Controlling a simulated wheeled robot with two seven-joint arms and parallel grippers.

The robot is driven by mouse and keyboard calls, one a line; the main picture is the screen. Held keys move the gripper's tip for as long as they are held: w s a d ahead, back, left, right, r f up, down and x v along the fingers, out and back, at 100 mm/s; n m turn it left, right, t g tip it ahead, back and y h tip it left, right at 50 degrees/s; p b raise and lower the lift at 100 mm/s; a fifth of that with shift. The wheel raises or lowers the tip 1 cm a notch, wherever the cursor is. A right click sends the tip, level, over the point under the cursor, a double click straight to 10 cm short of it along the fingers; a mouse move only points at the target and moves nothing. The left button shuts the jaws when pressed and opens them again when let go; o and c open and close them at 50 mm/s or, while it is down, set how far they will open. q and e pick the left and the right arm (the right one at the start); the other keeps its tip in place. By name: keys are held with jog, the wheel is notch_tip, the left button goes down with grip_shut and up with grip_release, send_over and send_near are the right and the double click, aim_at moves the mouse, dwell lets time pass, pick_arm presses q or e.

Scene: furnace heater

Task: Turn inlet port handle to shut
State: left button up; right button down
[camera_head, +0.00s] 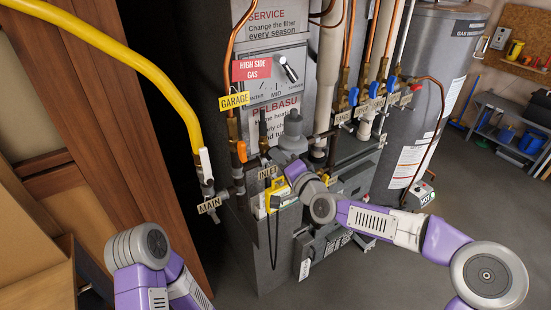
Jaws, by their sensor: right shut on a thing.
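The INLET label (267,172) hangs on the pipework at the front of the grey furnace (262,240). My right gripper (286,160) is just right of this label, reaching in from the lower right. It is shut on the inlet port handle, which is mostly hidden behind the gripper, so its angle cannot be told. My left arm shows at the lower left, away from the furnace, and its gripper is out of view.
A yellow gas pipe (120,50) runs down to the MAIN valve (208,190) on the left. A yellow device (273,198) with a black cable hangs below the INLET label. Copper pipes with blue handles (353,96) and a grey tank (425,110) stand right. Floor is open at right.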

jog(key=m+b, duration=0.2)
jog(key=m, duration=0.2)
jog(key=shift+f, duration=0.15)
jog(key=c, duration=1)
grip_release()
jog(key=b+v, duration=0.5)
jog(key=v, duration=0.2)
